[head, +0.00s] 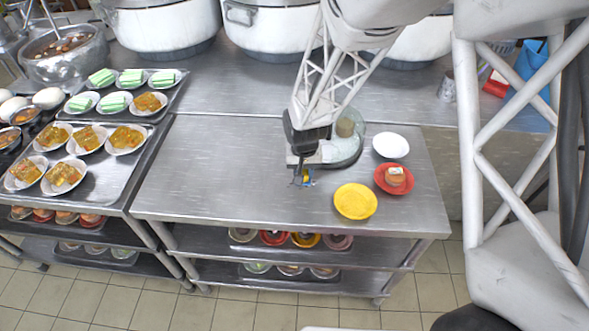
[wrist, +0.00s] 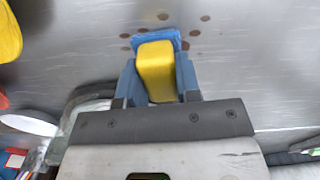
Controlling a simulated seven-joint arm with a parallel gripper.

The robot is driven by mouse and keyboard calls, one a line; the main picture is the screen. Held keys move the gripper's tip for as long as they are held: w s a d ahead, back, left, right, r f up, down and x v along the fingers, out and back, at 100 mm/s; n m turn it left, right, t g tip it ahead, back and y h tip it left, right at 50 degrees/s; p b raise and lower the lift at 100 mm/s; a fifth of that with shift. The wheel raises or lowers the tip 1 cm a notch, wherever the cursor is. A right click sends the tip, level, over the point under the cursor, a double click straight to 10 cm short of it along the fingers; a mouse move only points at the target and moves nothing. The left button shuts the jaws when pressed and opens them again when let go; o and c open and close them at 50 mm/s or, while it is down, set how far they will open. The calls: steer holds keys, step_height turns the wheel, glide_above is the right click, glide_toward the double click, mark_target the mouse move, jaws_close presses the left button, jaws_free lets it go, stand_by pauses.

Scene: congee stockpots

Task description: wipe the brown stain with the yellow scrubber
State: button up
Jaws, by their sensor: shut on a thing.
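The yellow scrubber (wrist: 155,70) with a blue pad is between the blue fingers of my gripper (wrist: 158,82) in the wrist view. My gripper is shut on it. The brown stain (wrist: 191,34) shows as several small brown spots on the steel table, around the scrubber's far end and both sides. Part of the stain may be hidden under the scrubber. In the head view my gripper (head: 305,180) is low over the middle of the table, with a bit of yellow and blue at its tip. I cannot tell whether the pad touches the table.
Trays of food (head: 100,178) are at left. The table's left part is clear.

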mark_target(283, 177)
steer(key=shift+d+r, duration=0.2)
steer(key=shift+d, duration=0.65)
steer(key=shift+d+f, duration=0.2)
steer(key=shift+d, duration=0.1)
steer(key=shift+d+r, duration=0.2)
steer(key=shift+d, duration=0.1)
steer(key=shift+d+f, duration=0.1)
steer(key=shift+d, duration=0.45)
steer(key=shift+d+f, duration=0.15)
steer(key=shift+a+r, duration=0.25)
steer(key=shift+a, duration=0.45)
steer(key=shift+a+f, duration=0.15)
steer(key=shift+a, duration=3.5)
steer(key=shift+a+f, duration=0.1)
steer(key=shift+a, duration=0.2)
steer(key=shift+a+r, duration=0.2)
steer(key=shift+a, duration=0.25)
step_height(283, 177, up, 8)
steer(key=shift+s, duration=0.15)
